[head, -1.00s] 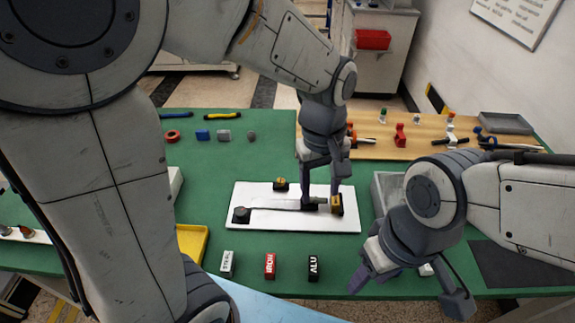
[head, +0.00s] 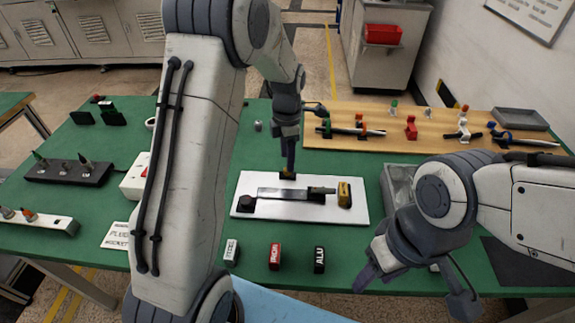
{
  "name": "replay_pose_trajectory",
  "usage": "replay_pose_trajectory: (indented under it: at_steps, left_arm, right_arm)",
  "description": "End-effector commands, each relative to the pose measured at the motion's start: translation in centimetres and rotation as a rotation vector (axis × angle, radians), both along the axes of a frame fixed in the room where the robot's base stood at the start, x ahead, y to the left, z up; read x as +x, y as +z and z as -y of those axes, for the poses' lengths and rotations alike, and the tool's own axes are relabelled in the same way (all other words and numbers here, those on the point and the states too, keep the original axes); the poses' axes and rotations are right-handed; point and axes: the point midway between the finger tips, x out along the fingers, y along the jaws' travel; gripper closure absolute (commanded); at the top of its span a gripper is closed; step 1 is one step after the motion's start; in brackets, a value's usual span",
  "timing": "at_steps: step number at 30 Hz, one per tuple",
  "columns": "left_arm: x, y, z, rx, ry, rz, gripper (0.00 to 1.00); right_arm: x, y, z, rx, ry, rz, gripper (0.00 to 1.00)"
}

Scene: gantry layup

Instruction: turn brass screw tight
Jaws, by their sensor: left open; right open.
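A white plate (head: 262,209) lies on the green table and bears a dark bar (head: 290,194), a black knob (head: 245,203) at its left and a yellow-and-black block (head: 344,193) at its right. My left gripper (head: 288,172) points down at the plate's back edge, over a small yellow-topped piece (head: 287,176) that may be the brass screw. The fingers mostly cover this piece, and whether they touch it is unclear. My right gripper (head: 411,287) is open and empty at the front right, apart from the plate.
Three labelled blocks, white (head: 231,252), red (head: 275,257) and black (head: 319,260), stand in front of the plate. A grey tray (head: 398,181) is to its right. A wooden board (head: 340,142) with several tools lies behind. Green table between plate and board is clear.

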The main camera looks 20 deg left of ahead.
Motion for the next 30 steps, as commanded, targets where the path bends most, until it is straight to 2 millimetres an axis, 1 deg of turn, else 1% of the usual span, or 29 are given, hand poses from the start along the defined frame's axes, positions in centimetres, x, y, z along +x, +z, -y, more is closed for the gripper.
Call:
replay_pose_trajectory:
  at_steps: [1,6,11,18,20,21,23,30]
  left_arm:
    - [-0.1,-1.0,0.0,-0.001,-0.001,-0.004,0.40]
    - [-0.1,-3.0,0.0,0.000,-0.001,-0.002,0.40]
    - [-0.1,-3.7,0.0,0.000,-0.002,0.000,0.40]
    - [0.0,-3.8,0.0,0.000,-0.002,0.000,0.40]
    - [0.0,-3.8,0.1,0.000,-0.002,0.000,0.63]
    - [0.0,-3.8,0.0,0.000,-0.002,0.000,0.79]
    - [0.0,-3.7,0.0,0.000,-0.002,0.000,1.00]
    - [0.0,-3.7,0.1,0.000,-0.009,0.000,1.00]
  right_arm:
    - [0.0,0.0,0.0,0.000,0.000,0.000,0.50]
    - [0.0,0.0,0.0,0.000,0.000,0.000,0.50]
    - [0.0,0.0,0.0,0.000,0.000,0.000,0.50]
    - [0.0,0.0,0.0,0.000,0.000,0.000,0.50]
    - [0.0,0.0,0.0,0.000,0.000,0.000,0.50]
    - [0.0,0.0,0.0,0.000,0.000,0.000,0.50]
    - [0.0,0.0,0.0,0.000,0.000,0.000,0.50]
    - [0.0,0.1,0.0,0.000,0.000,0.000,0.50]
